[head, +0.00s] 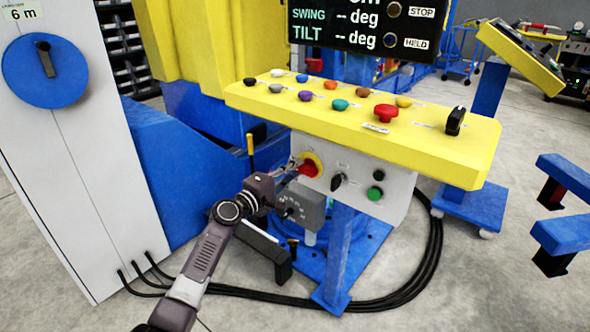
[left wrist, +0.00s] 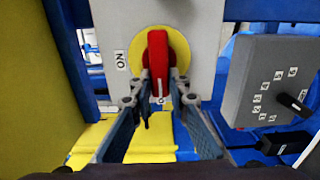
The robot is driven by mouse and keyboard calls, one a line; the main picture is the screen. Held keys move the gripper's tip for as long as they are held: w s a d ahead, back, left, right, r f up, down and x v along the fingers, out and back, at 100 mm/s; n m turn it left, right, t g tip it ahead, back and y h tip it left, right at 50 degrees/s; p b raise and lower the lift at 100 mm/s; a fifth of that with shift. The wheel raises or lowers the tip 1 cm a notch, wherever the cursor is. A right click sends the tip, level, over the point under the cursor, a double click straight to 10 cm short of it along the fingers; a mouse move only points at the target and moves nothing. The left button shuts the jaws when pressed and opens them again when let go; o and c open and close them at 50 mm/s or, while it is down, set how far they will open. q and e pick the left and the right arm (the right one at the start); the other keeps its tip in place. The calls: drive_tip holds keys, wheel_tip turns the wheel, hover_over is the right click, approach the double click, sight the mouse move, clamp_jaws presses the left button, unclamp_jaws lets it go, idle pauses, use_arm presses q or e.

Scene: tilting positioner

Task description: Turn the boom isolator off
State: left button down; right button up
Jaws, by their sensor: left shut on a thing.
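The boom isolator, taken to be the red handle on a yellow disc (head: 309,166), is on the grey panel under the yellow console. In the left wrist view the red handle (left wrist: 157,52) stands upright in the picture. A label reading ON, turned sideways, is left of the disc; another label below is partly hidden by the fingers. My left gripper (head: 292,166) reaches the handle from the left. In the left wrist view its fingertips (left wrist: 159,90) are on either side of the handle's lower end, shut on it. My right gripper is not in view.
A grey box with a numbered dial (head: 300,207) sits close below my left gripper. A black rotary switch (head: 338,181) and green button (head: 375,193) are right of the isolator. The yellow console (head: 440,140) overhangs the panel. Black cables (head: 400,292) curve across the floor.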

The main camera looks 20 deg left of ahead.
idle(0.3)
use_arm(q)
drive_tip(key=c, duration=1.8)
unclamp_jaws()
drive_tip(key=shift+c, duration=0.2)
drive_tip(key=v, duration=1.2)
